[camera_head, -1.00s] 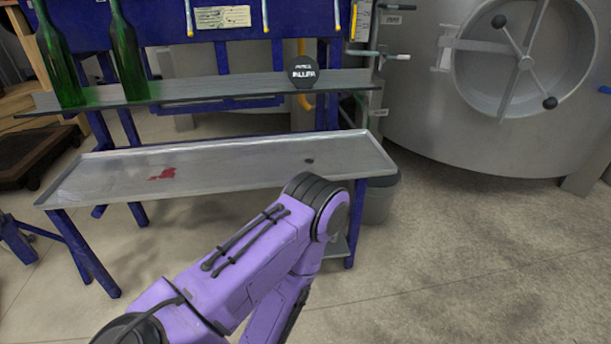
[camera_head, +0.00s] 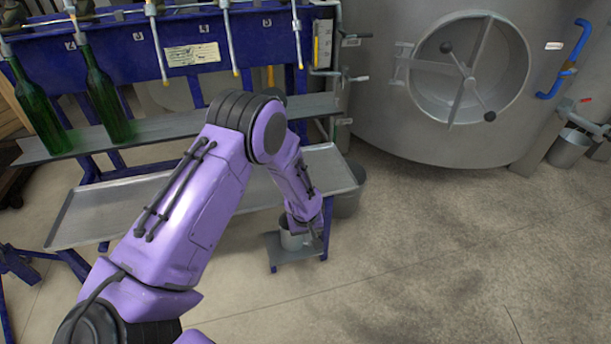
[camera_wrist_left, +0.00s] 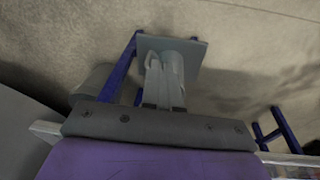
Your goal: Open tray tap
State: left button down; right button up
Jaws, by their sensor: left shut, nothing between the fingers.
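The long metal tray (camera_head: 90,217) lies on a blue frame below the bottle shelf, partly covered by my purple left arm. I cannot make out a tap on it; the underside of its right end is hidden behind my forearm. My left gripper (camera_head: 302,229) points down beside the tray's right end, above a small low plate (camera_head: 290,250) with a light grey vessel on it. In the left wrist view the gripper (camera_wrist_left: 165,85) is shut and empty, pointing toward the same plate (camera_wrist_left: 190,50). Whether it touches anything there cannot be told. My right gripper is out of view.
Two green bottles (camera_head: 106,100) stand on the shelf (camera_head: 75,142) at left. A grey bucket (camera_head: 347,198) stands right of the tray. Small lever valves (camera_head: 355,78) sit beside the large steel tank (camera_head: 400,110).

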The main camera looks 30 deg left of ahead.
pick_arm(q)
jog(key=w+a+r+p, duration=0.1)
jog(key=w+a+r, duration=0.1)
jog(key=r, duration=0.5)
jog(key=w+a+r+n+y+p, duration=0.1)
jog(key=w+a+r+p, duration=0.1)
jog(key=w+r, duration=0.2)
notch_tip(320, 180, up, 3)
jog(key=shift+w+a+r+g, duration=0.15)
jog(key=shift+w+g, duration=0.15)
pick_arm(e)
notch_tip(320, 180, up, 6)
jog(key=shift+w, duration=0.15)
pick_arm(q)
notch_tip(320, 180, down, 14)
jog(key=w+a+b, duration=0.1)
jog(key=a+b, duration=0.1)
jog(key=shift+w+r, duration=0.15)
jog(key=shift+w, duration=0.2)
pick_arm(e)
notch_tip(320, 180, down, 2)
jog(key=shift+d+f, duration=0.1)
